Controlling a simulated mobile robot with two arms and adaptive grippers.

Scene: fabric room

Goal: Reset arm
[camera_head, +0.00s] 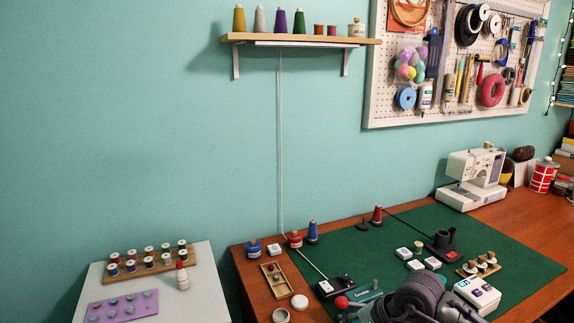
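A dark grey arm part of mine, seemingly on the right side (415,298), comes in at the bottom edge over the green mat (415,225). Its fingers cannot be made out, so its opening is unclear. It covers part of the mat's front area. My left gripper is not in view. No object is seen held.
The wooden desk (520,212) carries a sewing machine (474,180), a red cone (377,215), a blue cone (312,232) and a white box (477,294). A white table (205,285) at left holds a spool rack (150,264). A shelf (300,39) hangs above.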

